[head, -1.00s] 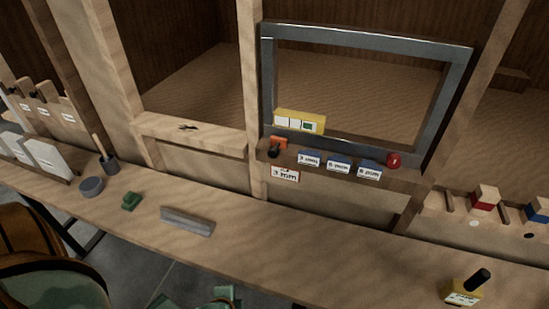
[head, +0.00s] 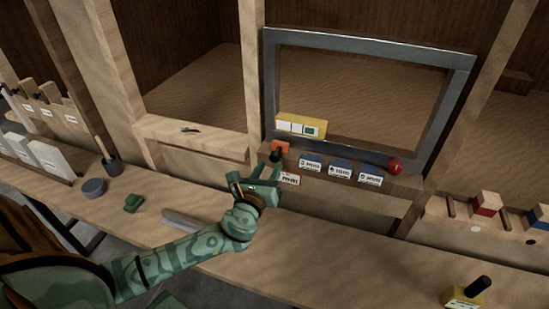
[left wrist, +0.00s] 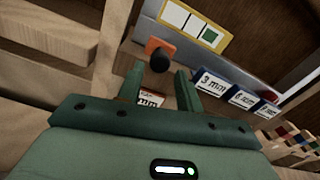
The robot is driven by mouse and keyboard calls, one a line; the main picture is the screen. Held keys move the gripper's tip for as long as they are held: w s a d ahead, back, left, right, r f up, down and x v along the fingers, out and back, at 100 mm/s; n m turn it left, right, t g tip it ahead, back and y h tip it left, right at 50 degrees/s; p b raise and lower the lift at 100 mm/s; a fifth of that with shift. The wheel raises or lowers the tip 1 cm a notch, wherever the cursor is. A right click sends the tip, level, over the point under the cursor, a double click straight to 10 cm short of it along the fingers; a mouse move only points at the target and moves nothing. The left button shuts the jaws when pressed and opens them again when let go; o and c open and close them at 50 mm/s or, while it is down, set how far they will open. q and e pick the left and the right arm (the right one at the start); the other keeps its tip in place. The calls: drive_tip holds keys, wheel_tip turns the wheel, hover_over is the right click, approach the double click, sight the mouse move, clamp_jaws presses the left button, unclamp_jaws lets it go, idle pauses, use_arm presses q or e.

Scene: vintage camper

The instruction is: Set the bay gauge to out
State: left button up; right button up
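No part is legibly marked as the bay gauge. A yellow strip (head: 301,126) with two white squares and one green square at its right end sits at the lower left of the grey window frame; it also shows in the left wrist view (left wrist: 195,22). Below it, at the left end of the ledge, is an orange block (head: 280,147) with a round black knob (left wrist: 160,60). My left gripper (head: 276,170) is open and empty, just in front of the knob. In the left wrist view its fingers (left wrist: 158,78) are apart, with the knob just beyond the tips. My right gripper is out of view.
Blue-and-white size blocks (head: 340,168) and a red knob (head: 394,167) line the ledge to the right. A small label (head: 290,180) hangs below, partly hidden. A grey bar (head: 183,220) lies partly behind my left arm.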

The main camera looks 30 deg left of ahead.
sight(273, 159)
use_arm(q)
drive_tip(key=x, duration=0.5)
drive_tip(key=shift+w, duration=0.2)
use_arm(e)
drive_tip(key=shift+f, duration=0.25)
use_arm(q)
drive_tip(key=shift+c, duration=0.4)
